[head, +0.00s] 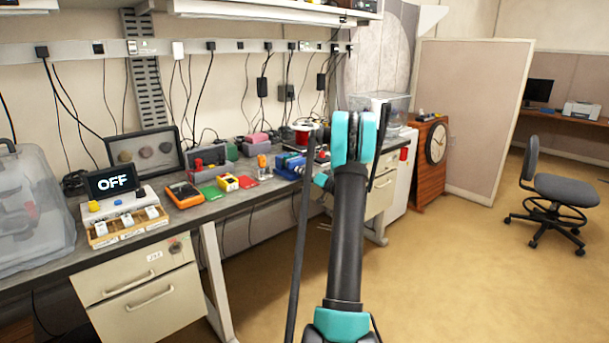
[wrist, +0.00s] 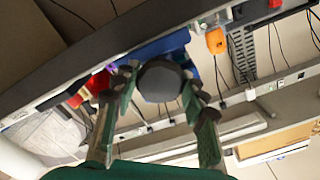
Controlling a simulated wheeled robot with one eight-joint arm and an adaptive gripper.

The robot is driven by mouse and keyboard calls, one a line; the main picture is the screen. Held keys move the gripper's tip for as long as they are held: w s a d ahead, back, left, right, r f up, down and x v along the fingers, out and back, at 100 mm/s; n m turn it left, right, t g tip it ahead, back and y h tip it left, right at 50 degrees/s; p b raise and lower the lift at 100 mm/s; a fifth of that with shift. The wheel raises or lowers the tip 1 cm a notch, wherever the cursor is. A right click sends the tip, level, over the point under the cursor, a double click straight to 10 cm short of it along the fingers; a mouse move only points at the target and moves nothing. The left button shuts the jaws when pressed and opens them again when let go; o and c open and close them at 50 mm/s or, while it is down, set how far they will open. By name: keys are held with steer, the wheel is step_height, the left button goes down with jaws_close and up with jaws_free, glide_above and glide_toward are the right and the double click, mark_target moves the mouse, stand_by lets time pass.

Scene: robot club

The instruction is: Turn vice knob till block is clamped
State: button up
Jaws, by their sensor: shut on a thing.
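The blue vice (head: 289,166) stands near the front edge of the workbench, just left of my arm in the head view. In the wrist view its blue body (wrist: 165,45) shows behind a round dark knob (wrist: 160,80). My gripper (wrist: 161,78) is shut on the knob, with one finger on each side of it. In the head view my own arm hides the gripper and the knob. I cannot make out the block or the gap between the vice jaws.
The workbench (head: 150,229) carries an orange multimeter (head: 184,192), a yellow device (head: 228,182) and an orange-topped object (head: 263,163) left of the vice. A red-and-white spool (head: 303,128) stands behind it. An office chair (head: 560,185) is far right. The floor between is clear.

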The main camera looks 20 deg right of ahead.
steer(key=shift+m, duration=0.6)
steer(key=o, duration=1.2)
steer(key=shift+c, duration=0.2)
